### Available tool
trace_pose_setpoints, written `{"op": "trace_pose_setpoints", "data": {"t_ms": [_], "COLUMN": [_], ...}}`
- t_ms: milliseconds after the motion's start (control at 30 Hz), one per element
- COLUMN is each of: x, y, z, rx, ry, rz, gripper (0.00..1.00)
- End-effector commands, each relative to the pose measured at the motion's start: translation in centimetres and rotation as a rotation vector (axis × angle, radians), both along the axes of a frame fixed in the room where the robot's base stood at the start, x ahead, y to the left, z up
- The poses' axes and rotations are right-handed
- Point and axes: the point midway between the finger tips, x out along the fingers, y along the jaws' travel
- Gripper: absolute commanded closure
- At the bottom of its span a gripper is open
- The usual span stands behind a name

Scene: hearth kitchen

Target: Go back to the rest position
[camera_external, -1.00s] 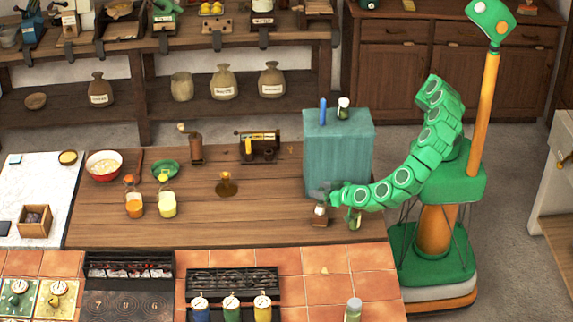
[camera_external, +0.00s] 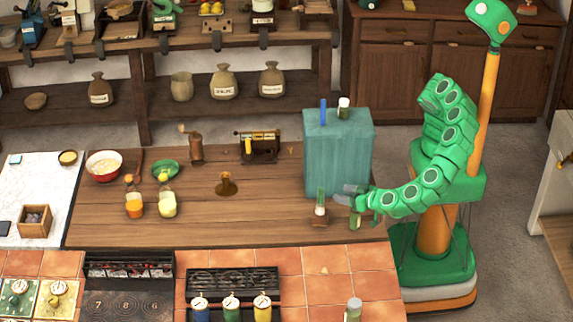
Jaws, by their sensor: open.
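My gripper (camera_external: 355,195) is at the right end of the wooden counter (camera_external: 260,220), in front of the teal box (camera_external: 338,155). Its grey fingers point left, are apart and hold nothing. A small vial (camera_external: 320,203) with a pale lower part stands upright on the counter just left of the fingertips, apart from them. A second green vial (camera_external: 355,220) stands just below my gripper, close to it; I cannot tell whether they touch. My green arm curves back from the gripper to my base at the right.
The teal box bears a blue stick (camera_external: 323,112) and a small jar (camera_external: 344,107). A pepper mill (camera_external: 196,148), a bowl (camera_external: 104,165) and two jars, orange (camera_external: 134,206) and yellow (camera_external: 168,205), stand further left. Another jar (camera_external: 354,309) stands on the tiles.

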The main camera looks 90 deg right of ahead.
Motion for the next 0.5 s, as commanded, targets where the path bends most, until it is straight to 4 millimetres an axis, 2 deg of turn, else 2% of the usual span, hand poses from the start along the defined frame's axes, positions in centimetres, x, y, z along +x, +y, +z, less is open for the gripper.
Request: {"op": "trace_pose_setpoints", "data": {"t_ms": [200, 500], "x": [-0.86, -0.92], "y": [0.9, 0.92], "z": [0.34, 0.38], "rx": [0.001, 0.0], "ry": [0.001, 0.001], "rz": [0.004, 0.002], "gripper": [0.47, 0.47]}}
